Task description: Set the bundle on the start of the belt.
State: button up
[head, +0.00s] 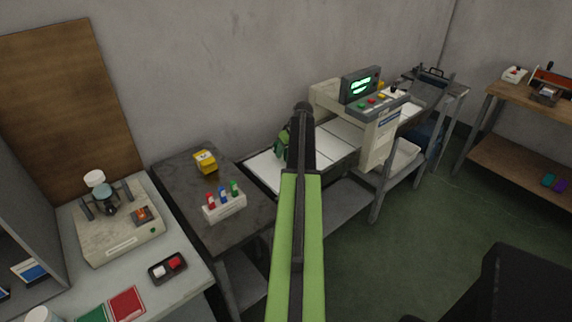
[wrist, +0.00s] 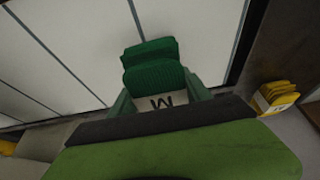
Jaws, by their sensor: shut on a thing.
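The bundle (wrist: 150,62) is dark green ribbed fabric with a pale band marked with a dark letter, seen upside down. My gripper (wrist: 158,92) is shut on it, with green jaws at both sides of the band. In the head view my gripper (head: 283,146) is partly hidden by my arm and hangs over the near left part of the white-slatted belt (head: 262,172). The belt (wrist: 75,60) also fills the background of the wrist view, under the bundle. I cannot tell whether the bundle touches the belt.
A grey and cream machine with a lit display (head: 361,85) straddles the belt farther right. Left of the belt, a dark table (head: 178,186) holds a yellow bundle (head: 205,161) and a white rack (head: 224,206) of coloured bottles. Free slats lie around my gripper.

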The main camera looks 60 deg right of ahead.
notch_tip(320, 180, down, 4)
jog(key=b, duration=0.4)
jog(key=shift+f, duration=0.2)
jog(key=shift+r, duration=0.2)
jog(key=shift+f, duration=0.15)
jog(key=o, duration=1.5)
jog(key=shift+r+p, duration=0.5)
jog(key=shift+r, duration=0.1)
jog(key=p+v, duration=1)
jog(key=v, duration=0.1)
jog(key=shift+s+a+r, duration=0.1)
jog(key=shift+r, duration=0.1)
jog(key=shift+f, duration=0.1)
